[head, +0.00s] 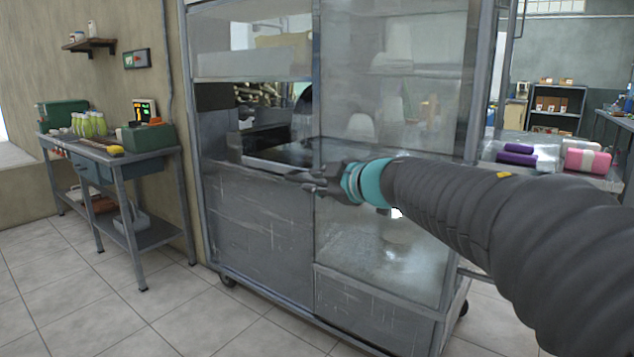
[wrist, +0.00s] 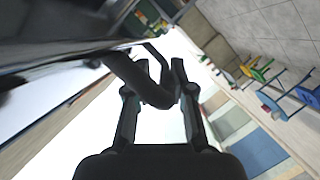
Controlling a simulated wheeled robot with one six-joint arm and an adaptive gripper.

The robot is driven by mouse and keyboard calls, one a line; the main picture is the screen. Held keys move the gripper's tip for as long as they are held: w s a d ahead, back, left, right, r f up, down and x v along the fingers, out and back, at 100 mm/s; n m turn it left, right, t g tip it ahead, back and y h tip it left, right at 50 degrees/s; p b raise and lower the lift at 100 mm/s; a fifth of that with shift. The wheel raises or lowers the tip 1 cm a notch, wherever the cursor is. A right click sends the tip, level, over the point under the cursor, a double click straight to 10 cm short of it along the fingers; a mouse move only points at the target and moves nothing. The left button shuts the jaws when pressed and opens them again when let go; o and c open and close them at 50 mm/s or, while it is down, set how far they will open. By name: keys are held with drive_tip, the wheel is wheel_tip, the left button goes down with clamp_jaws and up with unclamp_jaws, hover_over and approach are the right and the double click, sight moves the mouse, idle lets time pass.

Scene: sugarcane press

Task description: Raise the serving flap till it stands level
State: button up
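My gripper (head: 310,180) is at the front of the metal cart, at about counter height. In the wrist view my gripper (wrist: 161,70) has its two fingers apart, with a thick dark curved bar (wrist: 145,85) crossing between them. The bar joins a dark panel edge at upper left. Whether the fingers press on the bar is unclear. In the head view, a scratched grey panel (head: 262,230) stands upright below the counter opening, just left of my gripper. A dark flat slab (head: 285,153) lies in the opening. I cannot tell for sure which part is the serving flap.
The cart stands on wheels, with glass (head: 390,90) above its right side. A side table (head: 115,158) with green bottles (head: 90,125) stands at left. Purple and pink rolls (head: 585,160) lie on a counter at right. The tiled floor (head: 150,315) in front is clear.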

drive_tip(key=shift+s+d, duration=0.1)
drive_tip(key=v, duration=1.2)
